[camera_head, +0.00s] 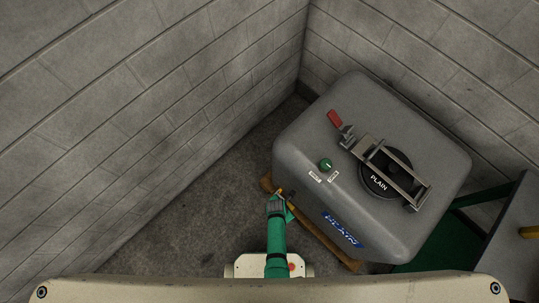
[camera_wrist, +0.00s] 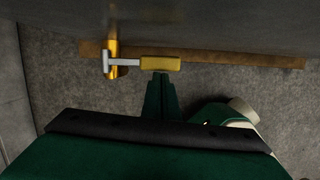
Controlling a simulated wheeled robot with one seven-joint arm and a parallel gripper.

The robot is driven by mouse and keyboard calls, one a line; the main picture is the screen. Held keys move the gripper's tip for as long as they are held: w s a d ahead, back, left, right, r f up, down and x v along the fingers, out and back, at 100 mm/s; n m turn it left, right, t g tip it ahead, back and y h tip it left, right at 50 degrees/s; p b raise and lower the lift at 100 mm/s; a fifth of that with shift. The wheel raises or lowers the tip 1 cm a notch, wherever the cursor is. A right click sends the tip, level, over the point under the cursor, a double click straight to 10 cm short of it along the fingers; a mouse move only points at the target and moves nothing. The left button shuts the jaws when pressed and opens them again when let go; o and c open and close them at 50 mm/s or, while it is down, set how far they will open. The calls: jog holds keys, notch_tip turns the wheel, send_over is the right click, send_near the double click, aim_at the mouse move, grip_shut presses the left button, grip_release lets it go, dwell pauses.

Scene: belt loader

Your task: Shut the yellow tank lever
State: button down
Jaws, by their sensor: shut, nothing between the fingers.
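The yellow tank lever (camera_wrist: 160,63) shows in the wrist view, with a grey stem running left to a brass valve (camera_wrist: 112,62) low on the tank. The lever lies sideways, across the line of the brass outlet. My gripper (camera_wrist: 160,76) is shut and empty. Its fingertips are at the near edge of the yellow grip; I cannot tell whether they touch it. In the head view my gripper (camera_head: 281,198) is beside the lower left side of the grey tank (camera_head: 300,135), and the lever is too small to make out clearly.
Bare floor (camera_head: 195,230) lies left of my arm. A grey surface (camera_head: 512,245) is at right.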

dwell(0.4)
jog(key=s+a+r+m+t+y, duration=0.1)
jog(key=s+a+r+m, duration=0.25)
jog(key=r, duration=0.45)
jog(key=s+a+r+m+t, duration=0.2)
jog(key=s+r, duration=0.2)
jog(key=r, duration=0.3)
jog(key=s+r+m+t, duration=0.1)
jog(key=r+m+t, duration=0.2)
jog(key=r, duration=1)
jog(key=s+a+r+m+t, duration=0.1)
jog(key=r+m+t, duration=0.3)
jog(key=r+m, duration=0.6)
jog(key=s+a+r+m+t+y, duration=0.1)
jog(key=r+m+t, duration=0.2)
jog(key=r+m, duration=0.4)
notch_tip(320, 180, up, 10)
jog(key=shift+s+f+t, duration=0.1)
jog(key=shift+s+t, duration=0.15)
jog(key=shift+t, duration=0.05)
jog(key=shift+s+a, duration=0.15)
jog(key=shift+a, duration=0.05)
